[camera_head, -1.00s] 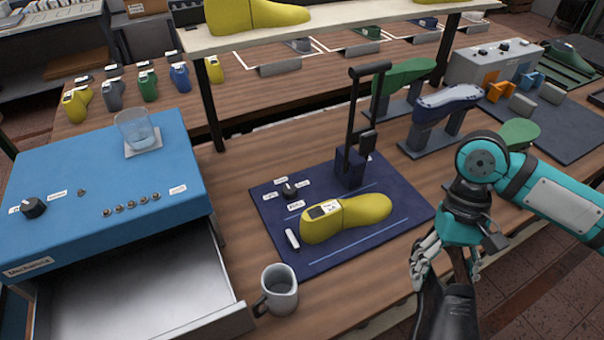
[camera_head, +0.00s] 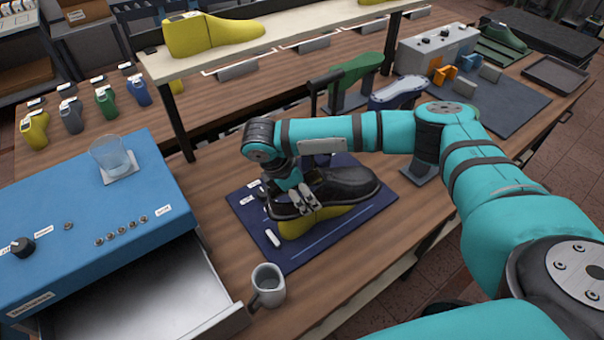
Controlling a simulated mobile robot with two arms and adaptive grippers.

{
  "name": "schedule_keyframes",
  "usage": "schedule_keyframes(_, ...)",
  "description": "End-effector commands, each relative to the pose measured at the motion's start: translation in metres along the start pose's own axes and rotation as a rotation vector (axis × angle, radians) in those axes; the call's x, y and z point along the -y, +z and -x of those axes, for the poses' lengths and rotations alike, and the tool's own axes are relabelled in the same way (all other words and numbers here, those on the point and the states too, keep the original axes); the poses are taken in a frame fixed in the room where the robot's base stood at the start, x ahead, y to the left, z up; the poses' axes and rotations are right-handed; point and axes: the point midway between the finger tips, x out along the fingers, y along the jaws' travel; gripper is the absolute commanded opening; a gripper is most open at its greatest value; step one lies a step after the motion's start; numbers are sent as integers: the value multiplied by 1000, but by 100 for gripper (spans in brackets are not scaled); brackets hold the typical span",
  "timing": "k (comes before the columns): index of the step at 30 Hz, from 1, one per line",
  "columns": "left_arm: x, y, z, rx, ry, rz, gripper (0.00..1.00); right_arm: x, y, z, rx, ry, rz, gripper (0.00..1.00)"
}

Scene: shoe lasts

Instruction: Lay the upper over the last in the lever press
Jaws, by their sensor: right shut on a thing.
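The lever press has a dark blue base plate (camera_head: 350,226) on the wooden bench, and its black lever (camera_head: 322,84) shows partly behind my right arm. A yellow last (camera_head: 312,218) lies on the base plate. The black upper (camera_head: 345,186) is above the last and covers most of it from this view; the last's lower side shows beneath it. I cannot tell whether the upper rests on the last. My right gripper (camera_head: 296,203) is shut on the upper near its left end. My left gripper is not in view.
A grey mug (camera_head: 268,284) stands just in front of the base plate. A blue cabinet (camera_head: 95,215) with an open drawer (camera_head: 150,300) is at the left, with a glass (camera_head: 110,155) on top. A shelf (camera_head: 290,38) carrying a yellow last (camera_head: 215,34) spans the back.

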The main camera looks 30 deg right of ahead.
Motion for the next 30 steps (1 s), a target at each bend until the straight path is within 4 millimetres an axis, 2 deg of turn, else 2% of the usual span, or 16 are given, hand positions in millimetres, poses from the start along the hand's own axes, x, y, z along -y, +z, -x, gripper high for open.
schedule_keyframes(1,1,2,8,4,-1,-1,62,-6,5,3,1,27,64,37)
schedule_keyframes(3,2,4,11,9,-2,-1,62,-12,8,2,0,60,141,37)
schedule_keyframes(8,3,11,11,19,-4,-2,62,-19,9,-2,-1,94,226,37)
schedule_keyframes(21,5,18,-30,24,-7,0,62,-19,-2,-28,-3,97,232,37)
schedule_keyframes(30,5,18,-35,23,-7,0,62,-18,-6,-36,-3,95,232,37)
